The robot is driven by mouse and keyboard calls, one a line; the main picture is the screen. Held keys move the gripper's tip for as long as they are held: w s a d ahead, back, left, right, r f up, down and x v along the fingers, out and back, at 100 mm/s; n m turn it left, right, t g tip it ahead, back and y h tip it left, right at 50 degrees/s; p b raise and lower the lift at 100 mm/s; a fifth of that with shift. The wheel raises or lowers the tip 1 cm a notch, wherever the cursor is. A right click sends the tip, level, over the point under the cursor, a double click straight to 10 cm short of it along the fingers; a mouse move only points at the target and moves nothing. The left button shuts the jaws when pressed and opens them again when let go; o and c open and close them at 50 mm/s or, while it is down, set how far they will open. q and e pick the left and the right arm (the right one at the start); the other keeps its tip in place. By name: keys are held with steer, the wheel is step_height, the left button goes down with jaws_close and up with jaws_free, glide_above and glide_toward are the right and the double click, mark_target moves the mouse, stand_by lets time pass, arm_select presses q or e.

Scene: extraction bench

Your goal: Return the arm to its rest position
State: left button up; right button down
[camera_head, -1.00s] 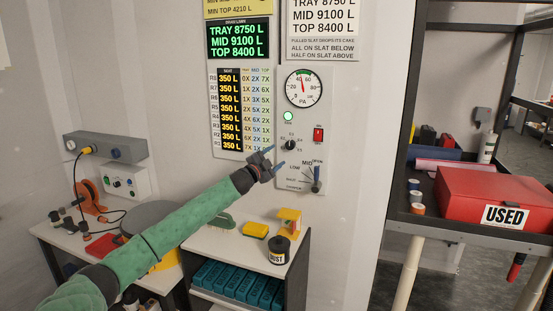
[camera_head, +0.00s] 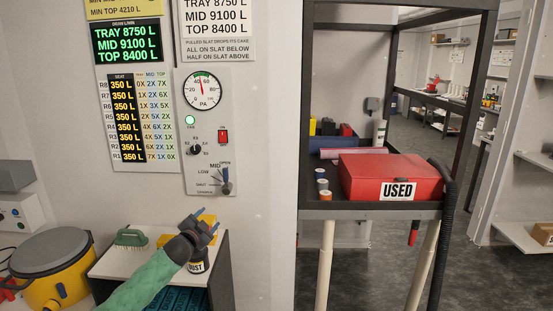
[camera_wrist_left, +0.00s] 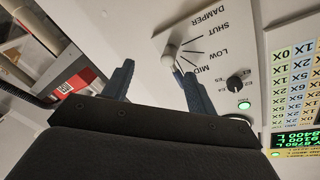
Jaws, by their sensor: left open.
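My left arm, in a green sleeve, comes in from the lower left in the head view. Its dark gripper (camera_head: 207,219) is raised in front of the small white-topped shelf, below the wall control panel (camera_head: 208,130). The two blue fingers are apart, with nothing seen between them. In the left wrist view the gripper (camera_wrist_left: 152,72) shows both fingers spread, with the panel beyond them. The damper lever (camera_head: 226,182) is upright on the panel near the open mark, and the gripper is clear of it. My right gripper is not in view.
Below the gripper are a dark dust pot (camera_head: 197,266), a green brush (camera_head: 131,238) and a yellow block, partly hidden. A yellow drum (camera_head: 50,268) stands at lower left. A red USED box (camera_head: 390,176) sits on a dark rack to the right, beside a black hose (camera_head: 440,235).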

arm_select(q)
steer(key=s+d+f+n+g+y, duration=0.2)
steer(key=s+d+f+n+g, duration=0.1)
steer(key=s+f, duration=0.9)
steer(key=s+d+f+n+g+y, duration=0.1)
steer(key=s+d+f+n+g, duration=0.25)
steer(key=s+f, duration=0.85)
steer(key=s+a+n+g+y, duration=0.1)
steer(key=s+a+n+g, duration=0.15)
steer(key=s, duration=1.65)
steer(key=s+a+n+g, duration=0.1)
steer(key=s+g, duration=0.3)
steer(key=s, duration=1.4)
step_height(320, 180, down, 29)
steer(key=w+d+g, duration=0.1)
steer(key=d, duration=0.1)
steer(key=s+f, duration=0.4)
steer(key=f, duration=0.6)
steer(key=s+f+g, duration=0.1)
steer(key=s+f, duration=0.2)
steer(key=f, duration=0.7)
steer(key=shift+s+b, duration=0.4)
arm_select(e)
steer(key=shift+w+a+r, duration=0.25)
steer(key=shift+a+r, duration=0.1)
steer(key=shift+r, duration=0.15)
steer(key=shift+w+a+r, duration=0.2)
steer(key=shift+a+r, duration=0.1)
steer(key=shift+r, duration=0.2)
